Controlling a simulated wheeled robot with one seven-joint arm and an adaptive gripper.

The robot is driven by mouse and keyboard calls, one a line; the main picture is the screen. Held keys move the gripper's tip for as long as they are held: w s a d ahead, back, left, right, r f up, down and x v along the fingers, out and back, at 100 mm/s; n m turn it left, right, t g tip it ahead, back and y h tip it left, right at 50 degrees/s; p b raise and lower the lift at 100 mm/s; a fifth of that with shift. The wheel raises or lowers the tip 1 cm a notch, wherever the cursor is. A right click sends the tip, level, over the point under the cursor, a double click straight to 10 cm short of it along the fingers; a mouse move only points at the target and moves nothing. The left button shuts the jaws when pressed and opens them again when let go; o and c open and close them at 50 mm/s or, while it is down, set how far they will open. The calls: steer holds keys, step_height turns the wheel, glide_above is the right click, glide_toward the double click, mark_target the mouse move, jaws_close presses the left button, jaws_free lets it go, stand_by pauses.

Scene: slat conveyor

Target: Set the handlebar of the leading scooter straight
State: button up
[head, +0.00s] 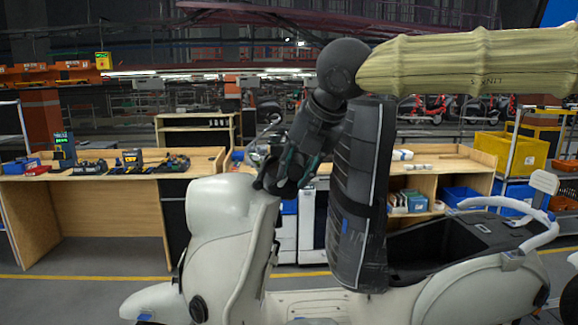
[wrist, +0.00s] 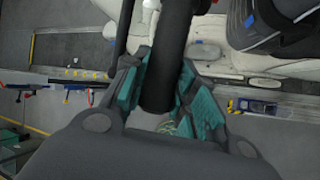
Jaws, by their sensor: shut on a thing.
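The cream scooter (head: 225,225) stands side-on in the head view, with its front shield at left and its rear at right. My gripper (head: 290,170) is at the top of the front shield, at the handlebar. In the wrist view the teal fingers of my gripper (wrist: 162,92) are shut around a black handlebar grip (wrist: 174,40), one finger on each side. The grip runs up the picture from between the fingers. A thin dark rod stands beside it. My arm and gripper hide most of the handlebar in the head view, so I cannot tell its full angle.
Wooden workbenches (head: 95,178) with tools stand behind the scooter. A yellow bin (head: 510,151) and blue bins are at the back right. The scooter's rear has an open dark compartment (head: 440,245) and a cream rail. Free floor shows at the left.

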steer(key=shift+d+f, duration=0.35)
steer(key=shift+s+d+f+n+y, duration=0.15)
steer(key=shift+d+f+n, duration=0.1)
steer(key=shift+d, duration=0.25)
steer(key=shift+d+f+n+y, duration=0.1)
steer(key=shift+d+f+n, duration=0.2)
steer(key=shift+d, duration=0.25)
steer(key=shift+s+d+f+n+y, duration=0.15)
steer(key=shift+d+f+n, duration=0.1)
steer(key=shift+d, duration=0.25)
steer(key=o, duration=1.1)
steer(key=shift+w+d, duration=0.1)
steer(key=shift+r, duration=0.1)
